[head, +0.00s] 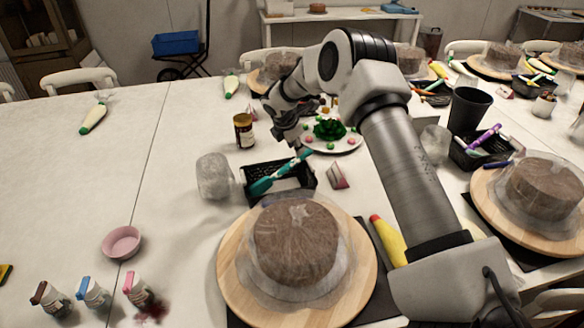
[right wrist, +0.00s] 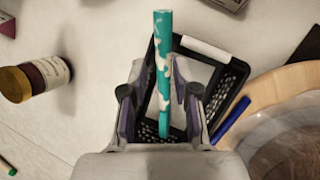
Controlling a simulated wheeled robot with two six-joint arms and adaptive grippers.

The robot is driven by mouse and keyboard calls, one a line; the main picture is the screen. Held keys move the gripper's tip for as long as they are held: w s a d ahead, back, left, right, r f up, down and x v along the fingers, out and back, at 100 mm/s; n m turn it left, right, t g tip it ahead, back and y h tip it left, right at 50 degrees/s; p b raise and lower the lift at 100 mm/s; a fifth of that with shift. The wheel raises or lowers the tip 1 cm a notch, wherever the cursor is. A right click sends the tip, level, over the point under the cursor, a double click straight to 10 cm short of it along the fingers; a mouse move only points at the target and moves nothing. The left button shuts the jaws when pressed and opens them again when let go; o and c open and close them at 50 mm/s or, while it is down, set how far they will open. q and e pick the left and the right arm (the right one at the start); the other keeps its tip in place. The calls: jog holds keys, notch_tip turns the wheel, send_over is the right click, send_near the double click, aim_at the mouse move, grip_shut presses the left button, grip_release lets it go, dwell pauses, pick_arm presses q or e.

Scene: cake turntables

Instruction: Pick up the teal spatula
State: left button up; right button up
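The teal spatula (head: 280,172) leans in a small black basket (head: 307,187), its upper end rising above the far right rim. In the right wrist view its white-patterned teal handle (right wrist: 163,60) runs between the fingers of my right gripper (right wrist: 160,105). Gaps show between the handle and the fingers, so the gripper looks open around it. In the head view my right gripper (head: 298,143) points down at the spatula's upper end; its fingertips are partly hidden. The lower part of the spatula is hidden in the wrist view. My left gripper is not in view.
A wooden turntable (head: 235,270) with a wrapped brown cake (head: 296,242) stands in front of the basket. A clear glass (head: 214,176) is left of it, a brown jar (head: 243,131) behind left, and a decorated plate (head: 345,146) behind right.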

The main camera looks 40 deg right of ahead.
aim_at(298, 158)
jog(key=p+x, duration=0.1)
jog(key=x, duration=0.5)
jog(key=shift+s+f, duration=0.1)
jog(key=shift+f, duration=0.05)
jog(key=shift+s+a+r, duration=0.25)
jog(key=shift+a+r, duration=0.05)
jog(key=shift+w+f, duration=0.1)
grip_shut()
